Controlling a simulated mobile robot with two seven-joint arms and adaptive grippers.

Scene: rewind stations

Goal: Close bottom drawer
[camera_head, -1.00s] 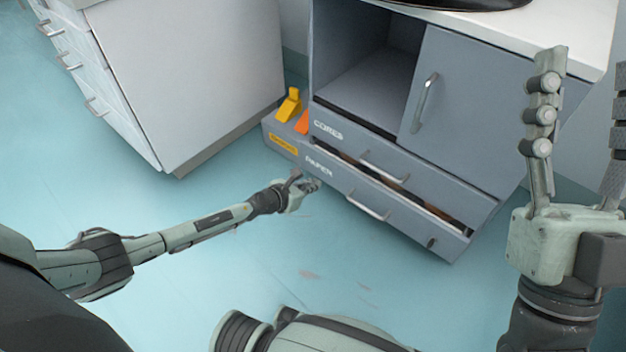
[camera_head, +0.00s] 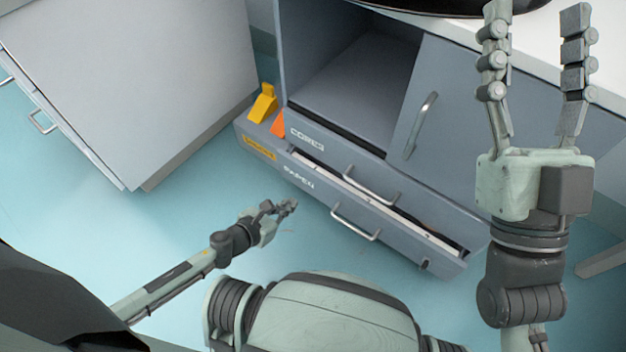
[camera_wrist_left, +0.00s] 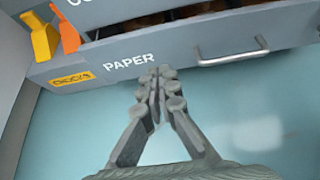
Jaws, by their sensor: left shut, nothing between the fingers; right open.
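The bottom drawer (camera_head: 318,196), labelled PAPER, sticks out a little below the drawer labelled CORES, with a dark gap along its top. Its front (camera_wrist_left: 175,60) with a metal handle (camera_wrist_left: 228,56) fills the upper part of the left wrist view. My left gripper (camera_head: 290,206) is shut and empty, low in front of the drawer's left part. In the left wrist view its fingertips are just below the PAPER label; I cannot tell whether they touch. My right gripper (camera_head: 535,60) is open and empty, raised in front of the cabinet's right side.
Yellow (camera_head: 263,103) and orange (camera_head: 278,124) pieces stand at the left of the drawers, above a yellow label (camera_head: 259,148). The cabinet's upper compartment (camera_head: 350,75) is open beside a sliding door (camera_head: 440,110). Another drawer cabinet (camera_head: 130,80) stands at left. Floor between is clear.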

